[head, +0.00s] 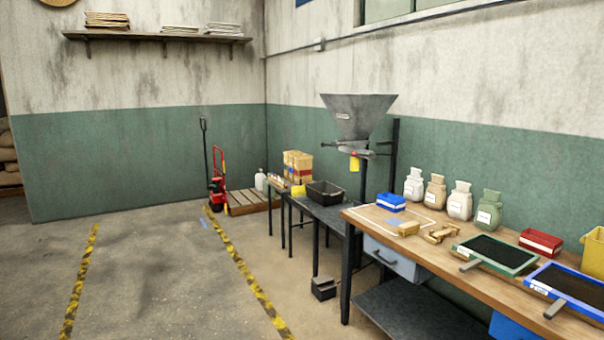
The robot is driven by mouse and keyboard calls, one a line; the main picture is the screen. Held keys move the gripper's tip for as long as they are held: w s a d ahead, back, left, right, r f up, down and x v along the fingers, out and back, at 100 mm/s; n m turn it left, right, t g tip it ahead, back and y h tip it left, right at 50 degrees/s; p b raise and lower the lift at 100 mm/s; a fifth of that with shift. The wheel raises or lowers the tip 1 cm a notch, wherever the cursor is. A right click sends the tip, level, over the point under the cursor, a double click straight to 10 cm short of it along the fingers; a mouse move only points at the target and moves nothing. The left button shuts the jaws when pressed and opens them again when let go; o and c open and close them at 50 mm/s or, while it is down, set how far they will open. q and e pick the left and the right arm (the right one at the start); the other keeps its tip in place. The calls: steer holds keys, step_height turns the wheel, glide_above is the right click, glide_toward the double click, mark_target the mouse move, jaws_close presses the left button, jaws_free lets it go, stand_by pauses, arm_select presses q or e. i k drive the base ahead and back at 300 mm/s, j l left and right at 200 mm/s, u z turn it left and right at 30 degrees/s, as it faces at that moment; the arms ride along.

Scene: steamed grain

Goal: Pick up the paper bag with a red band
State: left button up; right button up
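I cannot make out a paper bag with a clear red band. Tan packages (298,160) stand together on the small far table, too small to tell whether they are paper bags; some reddish colour shows low beside them. On the workbench stand small tied sacks with pale labels: a white one (414,186), a tan one (435,193), another white one (459,203) and a green one (488,212). No red band shows on these. Neither of my grippers is in the head view.
The wooden workbench (385,217) runs along the right wall with trays, a blue bin (391,202) and a red bin (541,242). A metal hopper (358,115) stands behind. A red pallet jack (217,180) and pallet (250,200) are at the back. The left floor is clear.

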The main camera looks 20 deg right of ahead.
mark_target(303, 164)
steer(key=i, duration=3.25)
steer(key=i+j+z, duration=0.1)
steer(key=i, duration=0.5)
steer(key=i+j+z, duration=0.1)
steer(key=i, duration=0.55)
steer(key=i+j+z, duration=0.1)
steer(key=i, duration=0.5)
steer(key=i+j+z, duration=0.25)
steer(key=i+z, duration=0.25)
steer(key=i+j+z, duration=0.75)
steer(key=j+z, duration=0.2)
steer(key=i+l, duration=0.15)
steer(key=i, duration=0.25)
steer(key=i+l+u, duration=0.1)
steer(key=i, duration=0.35)
